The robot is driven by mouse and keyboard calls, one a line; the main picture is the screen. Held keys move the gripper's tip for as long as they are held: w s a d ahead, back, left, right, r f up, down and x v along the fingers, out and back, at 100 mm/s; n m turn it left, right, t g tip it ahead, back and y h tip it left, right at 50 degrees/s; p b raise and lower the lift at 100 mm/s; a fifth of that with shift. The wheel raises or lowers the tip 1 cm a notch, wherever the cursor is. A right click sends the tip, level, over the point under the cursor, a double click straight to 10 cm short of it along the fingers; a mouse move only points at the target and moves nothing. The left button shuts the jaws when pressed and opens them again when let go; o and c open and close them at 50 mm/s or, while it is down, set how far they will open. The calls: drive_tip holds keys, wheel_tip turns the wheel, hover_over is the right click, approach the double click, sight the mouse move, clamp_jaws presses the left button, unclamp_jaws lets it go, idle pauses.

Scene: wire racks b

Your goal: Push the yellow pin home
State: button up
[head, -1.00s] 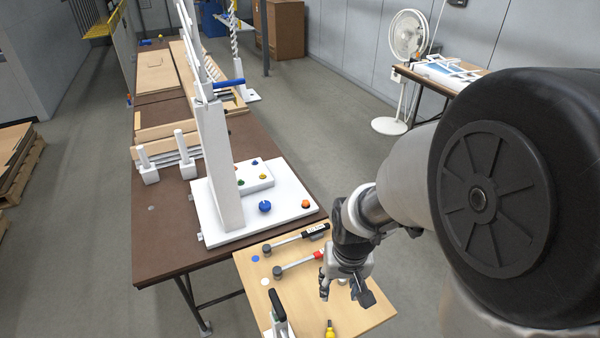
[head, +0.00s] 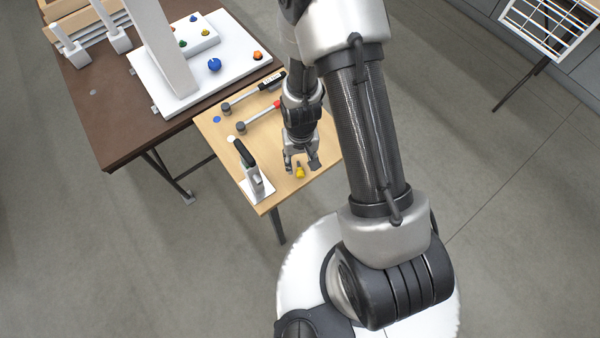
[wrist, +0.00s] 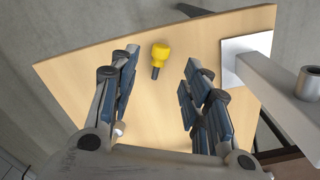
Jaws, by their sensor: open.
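The yellow pin (head: 300,172) is on the small wooden table near its front right edge. In the wrist view the yellow pin (wrist: 160,54) shows a yellow knob and a short dark shaft; it seems to lie on the wood. My gripper (head: 301,162) is open over the table, close to the pin. In the wrist view my gripper (wrist: 160,88) has its fingers spread wide and empty, with the pin beyond the fingertips, between their lines. I cannot tell the height gap. A white stand (head: 259,186) with a black handle is left of the pin.
Two hammer-like tools (head: 262,117) lie at the back of the wooden table (head: 222,150). A brown table (head: 110,130) behind holds a white board (head: 180,95) with a post and coloured knobs. In the wrist view the stand's white plate (wrist: 236,66) is at the right.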

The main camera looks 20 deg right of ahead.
sight(300, 171)
drive_tip(key=f+b, duration=0.1)
drive_tip(key=f, duration=0.2)
drive_tip(key=f+b, duration=0.1)
drive_tip(key=f, duration=0.2)
drive_tip(key=shift+w+f, duration=0.2)
drive_tip(key=shift+f, duration=0.15)
drive_tip(key=shift+r, duration=0.1)
drive_tip(key=shift+c, duration=0.5)
clamp_jaws()
drive_tip(key=shift+r, duration=0.1)
wheel_tip(300, 171, up, 20)
drive_tip(key=p, duration=0.5)
drive_tip(key=shift+p, duration=0.35)
